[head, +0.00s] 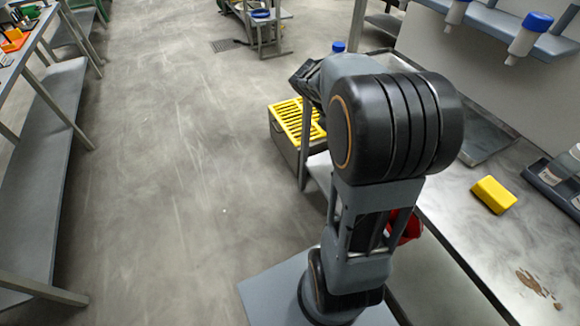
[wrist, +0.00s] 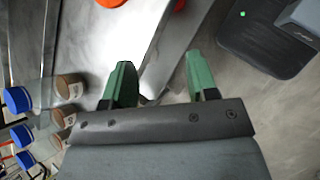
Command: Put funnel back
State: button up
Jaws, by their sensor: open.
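My gripper (wrist: 160,82) shows in the wrist view with its two green fingers apart and nothing between them. Below them are a metal surface's edge and the floor. In the head view my arm hides the gripper. No funnel can be made out for certain. A red object (head: 408,228) shows partly behind my arm beside the right bench in the head view; I cannot tell what it is. An orange-red piece (wrist: 179,5) is cut off at the top edge of the wrist view, apart from the fingers.
A yellow sponge (head: 493,194) and a brown spill (head: 532,283) lie on the right bench (head: 450,215). A box with a yellow grate (head: 297,120) stands on the floor. Blue-capped bottles (wrist: 18,99) are left in the wrist view. The floor (head: 190,200) left of my arm is clear.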

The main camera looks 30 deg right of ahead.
jog(key=s+a+f+m+t+y, duration=0.1)
jog(key=a+m+t+y, duration=0.2)
jog(key=a, duration=0.7)
jog(key=s+a+f+m+t+y, duration=0.1)
jog(key=s+a+m+t+y, duration=0.1)
jog(key=a, duration=0.9)
jog(key=m+t+y, duration=0.1)
jog(key=t, duration=0.1)
jog(key=shift+s+m+t+y, duration=0.25)
jog(key=shift+m+t+y, duration=0.05)
jog(key=shift+t+y, duration=0.1)
notch_tip(320, 180, up, 11)
jog(key=p, duration=0.9)
jog(key=shift+s+a+t+p, duration=0.15)
jog(key=shift+t+p, duration=0.15)
jog(key=shift+p, duration=0.05)
